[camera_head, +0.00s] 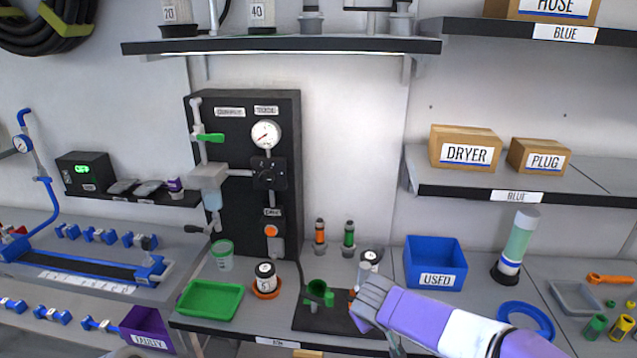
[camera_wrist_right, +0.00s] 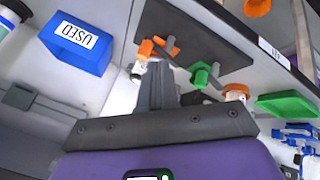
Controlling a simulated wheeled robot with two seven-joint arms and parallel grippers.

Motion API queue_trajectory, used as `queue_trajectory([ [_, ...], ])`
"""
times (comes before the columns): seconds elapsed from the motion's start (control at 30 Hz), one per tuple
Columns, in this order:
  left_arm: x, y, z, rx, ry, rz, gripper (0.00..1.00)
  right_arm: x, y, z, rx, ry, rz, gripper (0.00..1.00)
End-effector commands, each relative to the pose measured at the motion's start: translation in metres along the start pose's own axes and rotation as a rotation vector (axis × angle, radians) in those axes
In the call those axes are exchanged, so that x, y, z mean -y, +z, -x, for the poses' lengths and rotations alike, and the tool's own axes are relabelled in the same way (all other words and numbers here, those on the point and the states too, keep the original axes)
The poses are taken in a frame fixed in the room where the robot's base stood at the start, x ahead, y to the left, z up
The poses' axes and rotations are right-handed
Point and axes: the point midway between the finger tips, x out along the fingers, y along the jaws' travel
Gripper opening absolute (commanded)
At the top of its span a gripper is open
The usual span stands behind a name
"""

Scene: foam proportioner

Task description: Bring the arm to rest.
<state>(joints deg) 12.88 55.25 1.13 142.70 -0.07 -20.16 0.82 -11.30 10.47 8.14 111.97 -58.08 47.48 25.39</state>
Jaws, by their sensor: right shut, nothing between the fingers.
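My right arm comes in from the lower right in the head view, purple and white. Its grey gripper (camera_head: 372,302) is over the front of the bench, at the right side of a dark mat (camera_head: 330,318). In the right wrist view its fingers (camera_wrist_right: 158,82) are together with nothing between them. They point toward an orange fitting (camera_wrist_right: 150,48) and a small white-bodied item (camera_wrist_right: 135,72); whether they touch cannot be told. A green cup-shaped fitting (camera_head: 317,290) stands on the mat to the left. My left gripper is not in view.
A blue USED bin (camera_head: 435,264) stands right of the gripper. A grey-topped bottle (camera_head: 369,262) is just behind it. A green tray (camera_head: 210,301), a jar on an orange base (camera_head: 266,288) and a black gauge panel (camera_head: 246,165) are left. A capped cylinder (camera_head: 516,246) is right.

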Motion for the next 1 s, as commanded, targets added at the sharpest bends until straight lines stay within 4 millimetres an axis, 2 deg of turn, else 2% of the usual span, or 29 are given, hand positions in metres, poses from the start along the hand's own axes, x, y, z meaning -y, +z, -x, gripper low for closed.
queue_trajectory([
  [0.07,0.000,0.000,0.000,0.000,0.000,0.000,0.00,0.023,0.015,-0.026,0.041,-0.075,0.007,0.00],
  [0.17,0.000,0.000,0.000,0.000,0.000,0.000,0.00,0.068,0.044,-0.066,0.103,-0.226,-0.008,0.00],
  [0.3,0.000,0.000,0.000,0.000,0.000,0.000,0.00,0.143,0.104,-0.118,0.204,-0.469,-0.111,0.00],
  [0.37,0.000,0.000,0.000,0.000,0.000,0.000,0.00,0.175,0.133,-0.135,0.248,-0.560,-0.191,0.00],
  [0.4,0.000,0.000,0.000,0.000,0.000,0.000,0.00,0.196,0.155,-0.145,0.281,-0.612,-0.257,0.00],
  [0.5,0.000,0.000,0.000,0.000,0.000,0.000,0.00,0.236,0.206,-0.163,0.352,-0.682,-0.435,0.00],
  [0.6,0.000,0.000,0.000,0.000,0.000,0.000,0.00,0.260,0.249,-0.172,0.414,-0.681,-0.583,0.00],
  [0.73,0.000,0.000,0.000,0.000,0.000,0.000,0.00,0.274,0.287,-0.176,0.469,-0.639,-0.698,0.00],
  [0.83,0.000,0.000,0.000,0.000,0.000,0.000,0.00,0.277,0.301,-0.177,0.488,-0.614,-0.735,0.00],
  [1.0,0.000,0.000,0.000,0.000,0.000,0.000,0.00,0.277,0.304,-0.177,0.490,-0.605,-0.745,0.00],
])
